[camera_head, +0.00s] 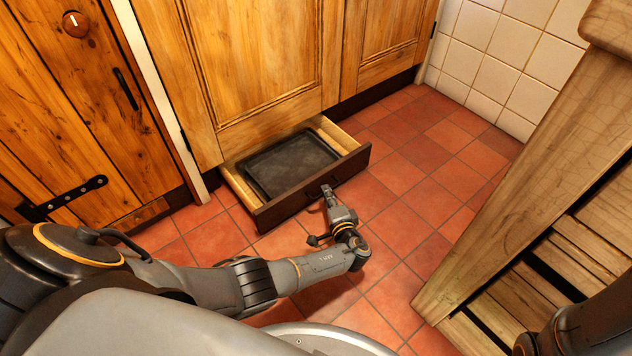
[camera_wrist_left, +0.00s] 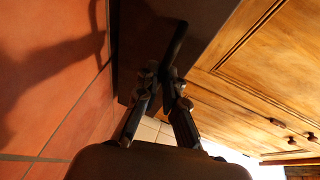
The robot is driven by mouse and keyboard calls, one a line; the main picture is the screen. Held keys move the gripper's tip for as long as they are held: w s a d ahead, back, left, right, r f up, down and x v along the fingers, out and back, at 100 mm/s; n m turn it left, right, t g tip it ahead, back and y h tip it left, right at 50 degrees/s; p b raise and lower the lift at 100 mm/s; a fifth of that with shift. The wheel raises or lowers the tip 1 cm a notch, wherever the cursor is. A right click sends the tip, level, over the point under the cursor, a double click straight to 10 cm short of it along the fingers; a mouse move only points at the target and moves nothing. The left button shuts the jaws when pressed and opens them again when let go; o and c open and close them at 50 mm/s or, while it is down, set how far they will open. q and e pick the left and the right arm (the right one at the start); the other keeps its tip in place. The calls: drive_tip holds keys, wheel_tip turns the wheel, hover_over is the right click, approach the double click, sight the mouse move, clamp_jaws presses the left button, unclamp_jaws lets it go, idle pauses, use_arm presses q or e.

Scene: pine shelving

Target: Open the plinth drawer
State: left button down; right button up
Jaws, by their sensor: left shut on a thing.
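The plinth drawer (camera_head: 286,207) stands pulled out from under the pine cupboard, with a dark front and pale wooden sides. A dark shallow tray (camera_head: 292,165) lies inside it. My left gripper (camera_head: 327,190) is at the drawer's front, shut on its handle. In the left wrist view, the two fingertips (camera_wrist_left: 160,76) meet around the dark bar handle (camera_wrist_left: 177,42), beside the dark drawer front (camera_wrist_left: 140,45). My right gripper is out of view; only part of my right arm shows at the lower right.
Pine cupboard doors (camera_head: 255,60) rise above the drawer. A plank door (camera_head: 85,110) with black hinge stands at the left. A wooden slatted unit (camera_head: 540,180) stands at the right. Red floor tiles (camera_head: 425,165) are clear between the drawer and this unit.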

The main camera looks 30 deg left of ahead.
use_arm(q)
drive_tip(key=shift+s+d, duration=0.25)
drive_tip(key=shift+d, duration=0.35)
drive_tip(key=shift+s+d, duration=0.25)
drive_tip(key=shift+d, duration=0.35)
drive_tip(key=c, duration=1.4)
unclamp_jaws()
drive_tip(key=shift+c, duration=0.2)
